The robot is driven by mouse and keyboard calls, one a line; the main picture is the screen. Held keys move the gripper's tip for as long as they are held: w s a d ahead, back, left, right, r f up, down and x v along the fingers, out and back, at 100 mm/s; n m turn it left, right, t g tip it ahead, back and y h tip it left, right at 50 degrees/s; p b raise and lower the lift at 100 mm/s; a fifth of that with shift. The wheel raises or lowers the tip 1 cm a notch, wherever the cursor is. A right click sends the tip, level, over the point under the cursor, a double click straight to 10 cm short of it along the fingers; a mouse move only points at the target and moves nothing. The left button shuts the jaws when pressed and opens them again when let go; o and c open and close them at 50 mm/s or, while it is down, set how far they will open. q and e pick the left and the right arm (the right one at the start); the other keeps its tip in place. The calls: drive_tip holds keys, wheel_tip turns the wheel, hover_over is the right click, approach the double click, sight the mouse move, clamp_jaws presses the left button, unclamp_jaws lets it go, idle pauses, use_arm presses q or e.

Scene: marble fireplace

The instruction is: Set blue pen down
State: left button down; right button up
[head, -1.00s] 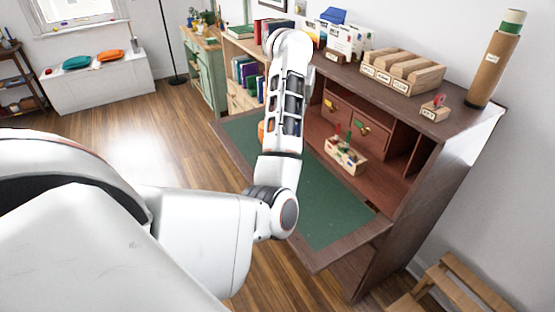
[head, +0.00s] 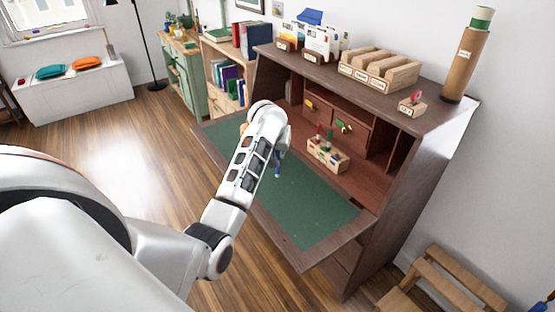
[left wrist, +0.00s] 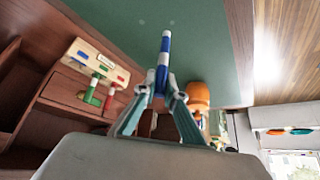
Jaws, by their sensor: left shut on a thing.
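The blue pen (head: 277,171), banded blue and white, hangs below my left gripper (head: 279,152) over the green writing surface (head: 310,205) of the fold-down desk. In the left wrist view the blue pen (left wrist: 164,58) points away from between the fingers of my left gripper (left wrist: 161,92), which are shut on it. Its white end lies against the green in that view; I cannot tell whether it touches. The gripper is mostly hidden behind my arm in the head view. My right gripper is not in view.
A wooden holder (head: 327,154) with red and green pens stands inside the desk, right of the pen. An orange object (left wrist: 198,96) is close beside the gripper. The front of the green surface is clear. Boxes and a cardboard tube (head: 465,63) stand on top.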

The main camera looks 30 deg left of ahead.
use_arm(q)
drive_tip(key=shift+f, duration=1.55)
drive_tip(key=shift+f, duration=0.1)
drive_tip(key=c, duration=2.1)
unclamp_jaws()
